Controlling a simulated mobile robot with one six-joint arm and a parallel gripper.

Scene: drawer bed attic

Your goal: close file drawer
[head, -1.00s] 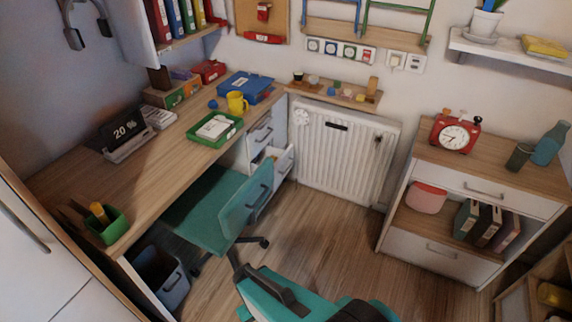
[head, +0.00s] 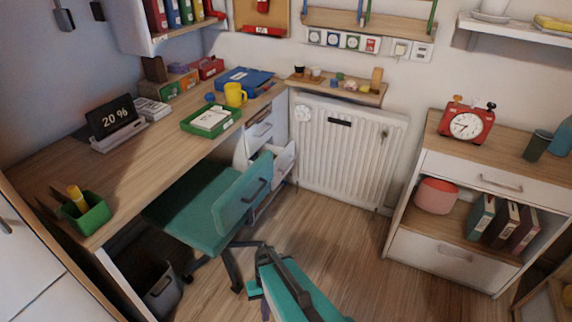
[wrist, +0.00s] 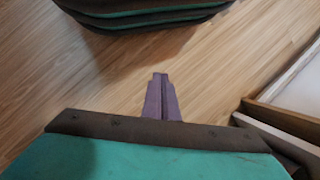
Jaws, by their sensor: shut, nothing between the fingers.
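An open white drawer (head: 284,163) sticks out of the white pedestal under the right end of the desk, in the head view. A teal chair (head: 243,197) stands in front of the pedestal and hides part of its lower fronts. My gripper (wrist: 162,78) shows in the wrist view as purple fingers, shut and empty, above bare wood floor. It is apart from the open drawer, which I cannot make out in the wrist view. In the head view my teal arm is at the bottom centre; I cannot clearly make out the fingers there.
The desk (head: 60,165) runs along the left, with a grey bin (head: 163,292) below it. A white radiator (head: 345,155) is on the back wall. A cabinet (head: 402,215) stands at right. Wood floor (head: 345,240) between chair and cabinet is clear.

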